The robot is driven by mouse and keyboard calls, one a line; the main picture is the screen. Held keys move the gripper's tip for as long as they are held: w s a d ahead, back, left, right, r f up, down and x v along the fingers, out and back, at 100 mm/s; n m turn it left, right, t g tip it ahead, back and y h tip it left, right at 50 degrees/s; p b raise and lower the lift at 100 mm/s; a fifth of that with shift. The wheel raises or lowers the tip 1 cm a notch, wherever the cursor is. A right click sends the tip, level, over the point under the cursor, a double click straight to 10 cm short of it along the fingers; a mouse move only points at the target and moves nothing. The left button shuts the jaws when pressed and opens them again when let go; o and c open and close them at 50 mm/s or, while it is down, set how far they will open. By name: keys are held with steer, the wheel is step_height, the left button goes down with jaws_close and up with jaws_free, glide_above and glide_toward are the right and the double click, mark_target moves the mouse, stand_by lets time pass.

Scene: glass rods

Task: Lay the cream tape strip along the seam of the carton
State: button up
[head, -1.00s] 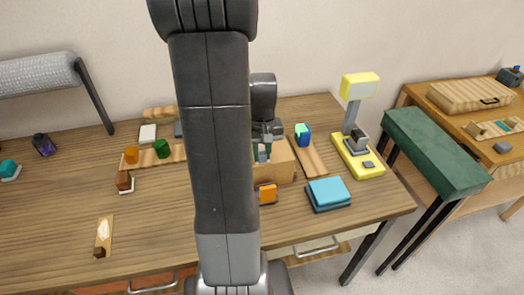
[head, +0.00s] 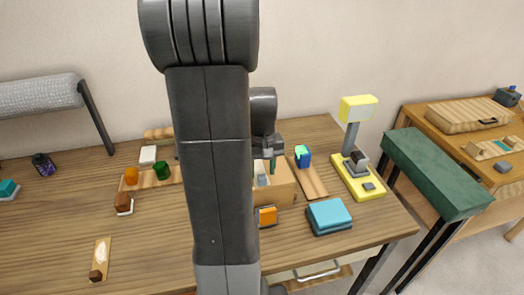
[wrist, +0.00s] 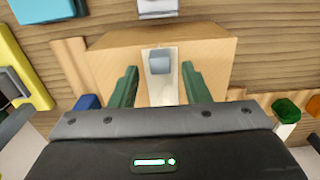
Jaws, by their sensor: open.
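The tan carton (head: 282,188) stands on the wooden table, partly hidden behind my arm; the wrist view shows its top (wrist: 105,65). A pale cream strip (wrist: 164,90) with a small grey block on it lies across the middle of the carton's top; its lower end is hidden behind my gripper's body. The strip and block also show in the head view (head: 261,181). My gripper (wrist: 159,70) is open, with one green finger on each side of the strip and block, both apart from the block. The carton's seam cannot be made out under the strip.
An orange block (head: 267,216) and blue stacked pads (head: 329,215) lie in front of and right of the carton. The front-left table is mostly clear.

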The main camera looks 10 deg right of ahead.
step_height(320, 180, up, 10)
steer(key=shift+f, duration=0.15)
